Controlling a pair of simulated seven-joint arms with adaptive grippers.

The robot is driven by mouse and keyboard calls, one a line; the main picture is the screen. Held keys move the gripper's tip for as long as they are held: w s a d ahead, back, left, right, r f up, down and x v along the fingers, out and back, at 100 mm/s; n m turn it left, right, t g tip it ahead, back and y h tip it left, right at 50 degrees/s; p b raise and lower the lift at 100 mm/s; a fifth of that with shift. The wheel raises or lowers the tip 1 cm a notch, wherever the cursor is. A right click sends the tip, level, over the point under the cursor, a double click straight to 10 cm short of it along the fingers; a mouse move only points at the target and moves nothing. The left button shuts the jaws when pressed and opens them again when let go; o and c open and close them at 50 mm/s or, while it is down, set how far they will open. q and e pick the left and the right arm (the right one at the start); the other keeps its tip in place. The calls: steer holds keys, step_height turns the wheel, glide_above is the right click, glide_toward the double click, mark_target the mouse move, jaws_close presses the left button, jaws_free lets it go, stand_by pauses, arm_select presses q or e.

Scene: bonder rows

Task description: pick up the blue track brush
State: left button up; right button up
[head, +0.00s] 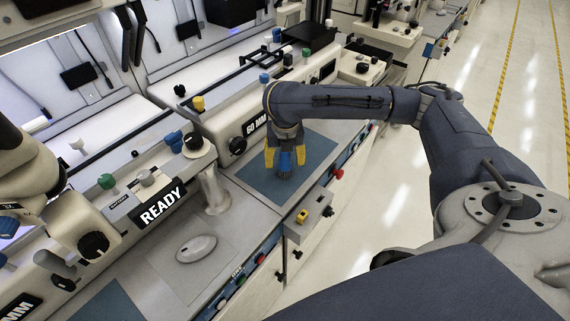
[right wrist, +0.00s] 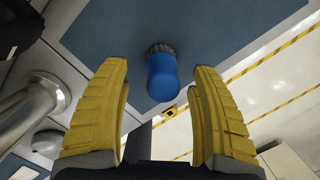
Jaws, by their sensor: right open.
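The blue track brush (right wrist: 162,78) stands on a dark blue mat (right wrist: 210,32), with its dark bristles at the mat side. In the head view the brush (head: 285,163) shows just below my right gripper (head: 286,158). My right gripper is open, and its yellow fingers (right wrist: 162,120) are on either side of the near end of the brush in the right wrist view. I see space between the brush and each finger, so it is not held. My left gripper does not show in either view.
The mat (head: 250,180) lies on a machine ledge below a "60 MM" label. A grey metal post (head: 213,190) and an oval grey disc (head: 196,248) are to its left. The floor (head: 400,190) is clear.

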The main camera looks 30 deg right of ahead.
mark_target(285, 167)
steer(key=shift+w+d+f, duration=0.1)
steer(key=shift+w+f, duration=0.05)
steer(key=shift+f, duration=0.7)
steer(key=shift+w+d+f, duration=0.15)
steer(key=shift+f, duration=0.75)
steer(key=shift+w+d+f, duration=0.1)
steer(key=shift+w+f, duration=0.05)
steer(key=shift+f, duration=0.7)
jaws_close()
